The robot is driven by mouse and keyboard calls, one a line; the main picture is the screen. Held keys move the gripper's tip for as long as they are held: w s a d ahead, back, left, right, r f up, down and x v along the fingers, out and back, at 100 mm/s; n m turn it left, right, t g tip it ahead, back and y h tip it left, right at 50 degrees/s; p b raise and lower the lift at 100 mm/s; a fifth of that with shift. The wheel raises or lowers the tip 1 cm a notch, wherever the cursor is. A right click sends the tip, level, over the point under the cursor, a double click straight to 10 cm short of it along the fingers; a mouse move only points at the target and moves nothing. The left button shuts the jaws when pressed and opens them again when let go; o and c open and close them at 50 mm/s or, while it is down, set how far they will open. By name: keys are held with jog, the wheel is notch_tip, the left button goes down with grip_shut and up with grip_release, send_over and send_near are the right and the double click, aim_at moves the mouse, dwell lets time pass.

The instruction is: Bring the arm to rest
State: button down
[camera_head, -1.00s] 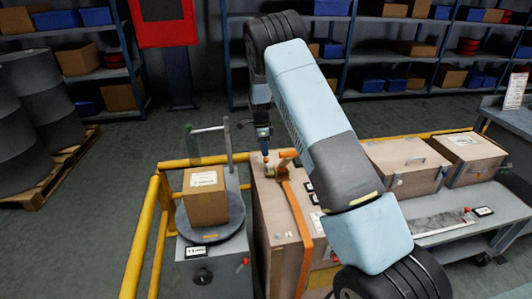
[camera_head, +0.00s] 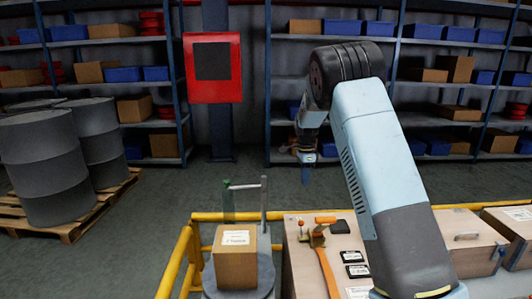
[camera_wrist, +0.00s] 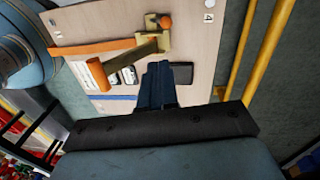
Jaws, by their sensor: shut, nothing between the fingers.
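My gripper (camera_head: 306,176) hangs from my raised arm in the head view, with its blue fingers pointing down. The fingers (camera_wrist: 158,82) are together and empty in the wrist view. The pale wooden crate top (camera_head: 296,262) lies below and nearer the camera in the head view. On it are an orange strap (camera_head: 328,270), a brass-coloured fitting with an orange handle (camera_head: 318,236), and dark label plates (camera_head: 351,256). The wrist view shows the fitting (camera_wrist: 130,60) beyond the fingers, apart from them.
A yellow rail (camera_head: 188,250) runs around the crate. A cardboard box (camera_head: 235,256) stands on a round scale at the left. Grey drums (camera_head: 45,165) stand on a pallet. A red panel (camera_head: 212,68) and shelves line the back. Open floor lies between.

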jog(key=s+d+r+n+t+y, duration=0.15)
jog(key=s+r+n, duration=0.25)
jog(key=s+r, duration=0.65)
jog(key=s+d+r+n+t, duration=0.2)
jog(key=s+d+r+n, duration=0.15)
jog(key=s+r, duration=0.75)
jog(key=s+d+n+t+h, duration=0.1)
jog(key=s+n+t, duration=0.2)
jog(key=s+n, duration=0.6)
jog(key=s, duration=1.6)
jog(key=shift+f, duration=0.25)
